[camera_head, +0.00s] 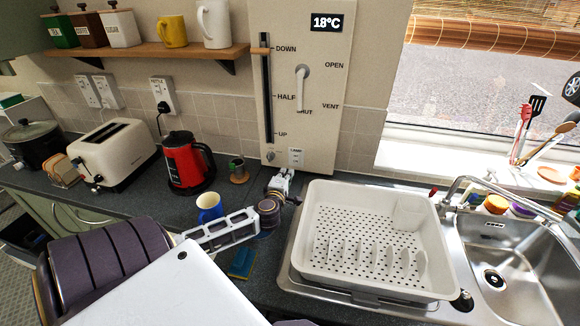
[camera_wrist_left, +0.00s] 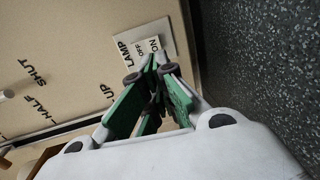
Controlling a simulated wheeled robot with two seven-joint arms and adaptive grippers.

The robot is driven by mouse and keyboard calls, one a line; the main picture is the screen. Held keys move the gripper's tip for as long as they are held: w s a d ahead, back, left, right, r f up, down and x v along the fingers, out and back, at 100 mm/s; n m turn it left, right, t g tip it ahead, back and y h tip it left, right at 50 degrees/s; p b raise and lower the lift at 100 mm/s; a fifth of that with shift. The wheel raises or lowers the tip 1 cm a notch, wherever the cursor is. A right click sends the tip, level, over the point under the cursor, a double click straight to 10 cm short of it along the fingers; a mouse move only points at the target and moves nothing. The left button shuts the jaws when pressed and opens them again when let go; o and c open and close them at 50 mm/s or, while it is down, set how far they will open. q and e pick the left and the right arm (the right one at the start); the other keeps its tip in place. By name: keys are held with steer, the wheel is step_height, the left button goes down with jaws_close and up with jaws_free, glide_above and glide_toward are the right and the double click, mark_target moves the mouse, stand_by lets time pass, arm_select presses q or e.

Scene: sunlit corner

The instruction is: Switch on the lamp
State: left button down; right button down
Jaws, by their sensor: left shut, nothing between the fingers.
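The lamp switch (camera_head: 296,157) is a small pale plate marked LAMP, low on the beige control panel (camera_head: 322,125). In the left wrist view the lamp switch (camera_wrist_left: 146,42) shows its OFF and ON labels; the fingertips hide part of it, and I cannot tell its setting. My left gripper (camera_head: 284,176) is shut and empty, just below and in front of the switch. In the wrist view the green-padded fingers of the left gripper (camera_wrist_left: 156,66) overlap the plate's edge; I cannot tell whether they touch it. No lamp shows, and my right gripper is not in view.
The panel also carries a slider (camera_head: 260,51) and a lever (camera_head: 301,85).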

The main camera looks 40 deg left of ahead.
mark_target(292, 160)
arm_select(q)
steer(key=shift+x, duration=3.25)
steer(key=shift+b, duration=0.3)
steer(key=shift+w+a+t+y+b, duration=0.15)
steer(key=shift+t+y+b, duration=0.15)
steer(key=shift+t+b, duration=0.1)
steer(key=shift+r, duration=0.1)
steer(key=shift+v, duration=5.95)
